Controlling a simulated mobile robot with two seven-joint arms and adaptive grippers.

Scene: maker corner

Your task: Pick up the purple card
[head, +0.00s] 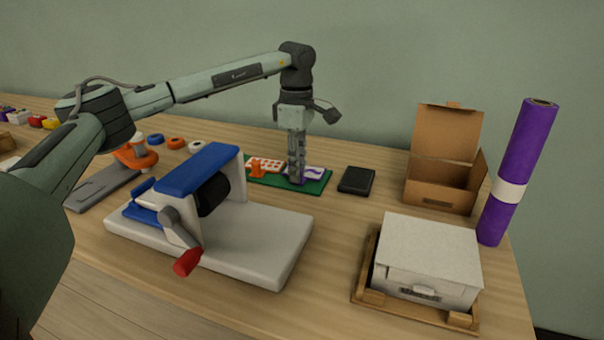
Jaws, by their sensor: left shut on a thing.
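The purple card (314,173), white with a purple pattern, is at the right part of a green mat (318,187) near the back of the table. My left gripper (296,178) points straight down over the mat and is shut on the purple card at its left part. The fingers hide some of the card. I cannot tell whether the card is lifted off the mat. My right gripper is not in view.
A card with red marks (268,163) and an orange piece (257,168) are left of the gripper. A black flat box (357,180) lies to the right. A cranked press (210,236) stands in front. An open cardboard box (437,190), white drawer box (430,250) and purple roll (523,150) are right.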

